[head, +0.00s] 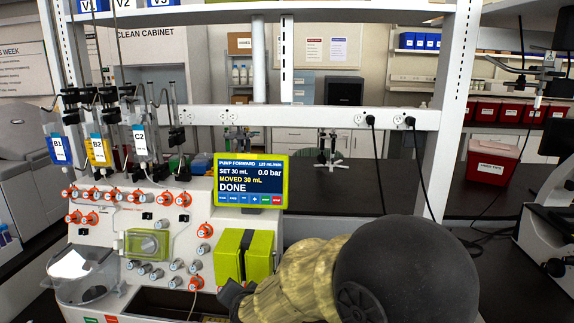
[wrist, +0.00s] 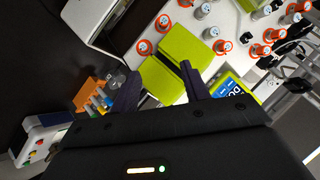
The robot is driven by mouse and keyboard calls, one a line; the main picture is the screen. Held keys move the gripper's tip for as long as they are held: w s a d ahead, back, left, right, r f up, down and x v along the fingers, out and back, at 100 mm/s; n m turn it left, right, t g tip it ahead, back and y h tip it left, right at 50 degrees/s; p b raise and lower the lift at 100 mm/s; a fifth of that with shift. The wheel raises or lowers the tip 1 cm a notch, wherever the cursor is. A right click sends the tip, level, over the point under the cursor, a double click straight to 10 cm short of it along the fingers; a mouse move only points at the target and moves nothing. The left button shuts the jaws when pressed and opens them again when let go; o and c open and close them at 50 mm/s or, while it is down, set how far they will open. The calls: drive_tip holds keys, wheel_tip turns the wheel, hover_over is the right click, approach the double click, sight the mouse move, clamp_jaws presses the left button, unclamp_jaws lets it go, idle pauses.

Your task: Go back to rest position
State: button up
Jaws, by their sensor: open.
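My gripper (wrist: 158,92) is open in the wrist view, with its two dark fingers apart and nothing between them. In the head view my arm comes in from the lower right and hides most of the gripper, near the yellow-green block on the machine's front. The cell processor (head: 150,205) is a white panel with orange-rimmed and grey knobs. Its yellow-green block (head: 229,252) also shows in the wrist view (wrist: 184,46), beyond the fingers. I cannot tell whether a finger touches it. The display (head: 250,181) reads "PUMP FORWARD", "MOVED 30 mL" and "DONE".
Bags labelled B1 (head: 60,150), B2 (head: 98,150) and C2 (head: 140,140) hang above the panel. A white shelf post (head: 451,110) rises from the dark bench (head: 365,185). A red bin (head: 491,161) and a microscope stand at right. Black cables hang behind my arm.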

drive_tip(key=s+d+n+g+h+p, duration=0.1)
drive_tip(key=s+d+n+g, duration=0.1)
drive_tip(key=s+d, duration=0.3)
drive_tip(key=s+d+f+n+g+h+p, duration=0.1)
drive_tip(key=s+d+g, duration=0.2)
drive_tip(key=d, duration=0.9)
drive_tip(key=s+d+f+n+g+h+p, duration=0.1)
drive_tip(key=s+d+n+g, duration=0.1)
drive_tip(key=s+d, duration=0.6)
drive_tip(key=shift+d+n+g+h, duration=0.3)
drive_tip(key=shift+s+f, duration=0.1)
drive_tip(key=shift+s, duration=0.05)
